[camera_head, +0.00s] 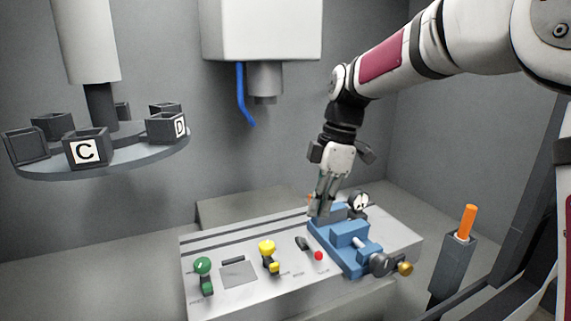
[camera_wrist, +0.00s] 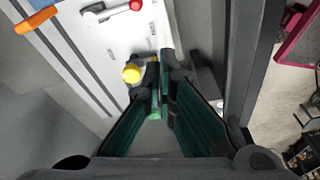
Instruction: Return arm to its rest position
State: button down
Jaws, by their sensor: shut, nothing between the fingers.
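My arm reaches in from the upper right in the head view, bent at the elbow, with the hand hanging down. My gripper (camera_head: 319,212) is over the back of the blue vise (camera_head: 350,240) on the panel's right side. I cannot tell whether the tips touch the vise. In the wrist view the two green-lined fingers of my gripper (camera_wrist: 163,60) meet, with nothing between them.
The control panel (camera_head: 222,250) bears a green knob (camera_head: 203,266), a yellow knob (camera_head: 267,247) and a red button (camera_head: 318,256). A carousel (camera_head: 105,165) with lettered boxes hangs left. A white housing (camera_head: 262,30) with a blue hose is above. An orange-topped stick (camera_head: 467,222) stands right.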

jog(key=s+d+r+m+t+h, duration=0.1)
jog(key=s+d+r+m+t, duration=0.1)
jog(key=s+d+m, duration=0.45)
jog(key=s+d+r+m+t+h, duration=0.1)
jog(key=s+r+m, duration=0.25)
jog(key=s, duration=0.65)
jog(key=s+d+f+m+t, duration=0.1)
jog(key=s+d+f+m, duration=0.1)
jog(key=s+m, duration=0.2)
jog(key=s+d+f+m+t, duration=0.1)
jog(key=s+d+f+m, duration=0.1)
jog(key=s+m, duration=0.3)
jog(key=shift+s+f, duration=0.25)
jog(key=shift+s, duration=0.85)
